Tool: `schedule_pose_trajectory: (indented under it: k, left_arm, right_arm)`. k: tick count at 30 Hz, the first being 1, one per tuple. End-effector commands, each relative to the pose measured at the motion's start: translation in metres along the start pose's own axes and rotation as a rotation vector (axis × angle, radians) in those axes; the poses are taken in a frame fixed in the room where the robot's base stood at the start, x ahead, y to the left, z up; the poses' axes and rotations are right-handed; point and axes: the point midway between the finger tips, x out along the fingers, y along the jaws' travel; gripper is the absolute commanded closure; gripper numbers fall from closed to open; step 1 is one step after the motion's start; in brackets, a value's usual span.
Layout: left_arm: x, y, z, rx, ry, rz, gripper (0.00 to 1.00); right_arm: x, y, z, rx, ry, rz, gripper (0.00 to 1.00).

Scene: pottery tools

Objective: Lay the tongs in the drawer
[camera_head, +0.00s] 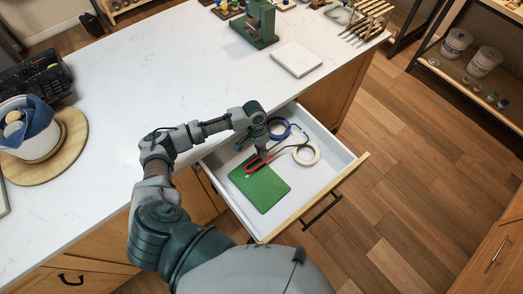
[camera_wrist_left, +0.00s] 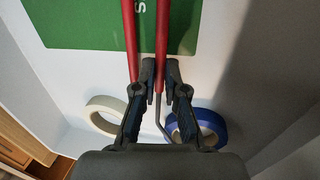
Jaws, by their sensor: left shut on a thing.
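The tongs (camera_head: 253,164) have red handles and a thin grey metal end, and they are inside the open drawer (camera_head: 325,172). In the left wrist view the tongs' red handles (camera_wrist_left: 162,35) run up from between the fingers. My left gripper (camera_head: 263,152) reaches down into the drawer from above. In the left wrist view my left gripper (camera_wrist_left: 153,75) is shut on one red handle, and the other handle passes beside it. The handles overlap the green mat in the picture; whether they touch it is unclear. My right gripper is not in view.
The drawer also holds a green mat (camera_head: 258,190), a cream tape roll (camera_head: 306,153) and a blue tape roll (camera_head: 279,121). The white counter (camera_head: 110,85) has a pot (camera_head: 30,130) on a round board, and a white tile (camera_head: 297,58) lies near its far side.

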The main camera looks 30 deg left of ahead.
Motion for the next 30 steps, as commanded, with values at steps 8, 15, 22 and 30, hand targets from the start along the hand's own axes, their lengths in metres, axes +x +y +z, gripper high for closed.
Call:
schedule_pose_trajectory:
  k: [8,15,22,30]
  left_arm:
    - [0.002,0.000,-0.001,0.000,0.000,0.000,0.64]
    - [0.000,0.000,-0.001,0.000,0.001,-0.001,0.64]
    - [-0.035,0.000,-0.001,0.001,0.005,-0.001,0.64]
    - [-0.096,0.001,-0.001,0.000,0.004,-0.001,0.64]
  right_arm:
    - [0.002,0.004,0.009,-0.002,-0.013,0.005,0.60]
    - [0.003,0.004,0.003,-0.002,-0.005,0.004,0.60]
    - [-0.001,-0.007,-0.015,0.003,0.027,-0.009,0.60]
    - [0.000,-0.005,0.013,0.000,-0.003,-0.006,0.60]
